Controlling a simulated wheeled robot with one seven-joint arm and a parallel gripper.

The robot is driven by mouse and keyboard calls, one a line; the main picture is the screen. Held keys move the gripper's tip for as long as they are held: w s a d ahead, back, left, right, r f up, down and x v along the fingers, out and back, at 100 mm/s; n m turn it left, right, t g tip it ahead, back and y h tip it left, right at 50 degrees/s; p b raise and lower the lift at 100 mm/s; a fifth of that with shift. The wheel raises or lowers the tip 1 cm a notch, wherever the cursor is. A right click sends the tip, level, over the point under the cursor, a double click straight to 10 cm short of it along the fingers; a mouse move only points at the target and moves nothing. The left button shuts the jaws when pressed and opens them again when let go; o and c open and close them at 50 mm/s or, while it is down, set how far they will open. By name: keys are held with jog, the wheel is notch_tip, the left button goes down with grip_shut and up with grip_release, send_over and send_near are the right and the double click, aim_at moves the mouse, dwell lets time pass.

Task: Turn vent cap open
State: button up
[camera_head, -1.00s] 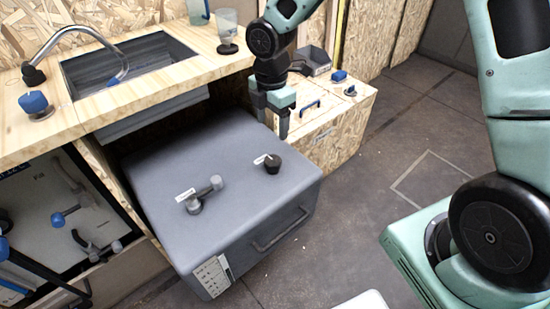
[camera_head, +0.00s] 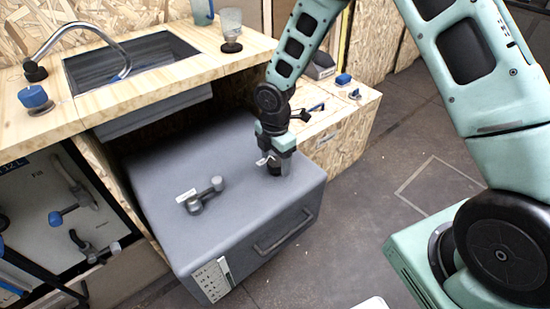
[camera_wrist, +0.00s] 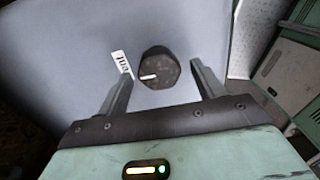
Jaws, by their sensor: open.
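The vent cap is a black faceted knob (camera_wrist: 159,68) with a white mark, on top of a grey tank (camera_head: 235,235). A small white label (camera_wrist: 121,63) lies beside it on the left in the wrist view. My gripper (camera_wrist: 163,80) is open, with one finger on each side of the knob and a gap on both sides. In the head view my gripper (camera_head: 275,163) points down over the knob and largely hides it. Whether the fingertips reach down to the knob's height cannot be told.
A grey lever valve (camera_head: 205,194) with a label stands on the tank to the left. A handle (camera_head: 283,232) is on the tank's front. The wooden counter with a sink (camera_head: 130,62) and faucet is behind left. A wooden box (camera_head: 340,125) stands behind right. Floor at right is open.

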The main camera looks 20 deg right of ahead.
jog(key=shift+c, duration=0.3)
jog(key=c, duration=0.9)
jog(key=shift+c, duration=0.2)
jog(key=shift+r+m, duration=0.1)
jog(key=shift+m, duration=0.3)
jog(key=m+p, duration=0.1)
jog(key=m, duration=0.2)
jog(key=shift+m, duration=0.3)
jog(key=m+p, duration=0.1)
jog(key=m, duration=0.3)
jog(key=shift+w+m, duration=0.15)
jog(key=shift+m, duration=0.15)
jog(key=m+p, duration=0.1)
jog(key=m, duration=0.3)
jog(key=shift+m, duration=0.3)
jog(key=m+p, duration=0.1)
jog(key=m, duration=0.3)
jog(key=shift+w+d, duration=0.1)
jog(key=shift+m, duration=0.3)
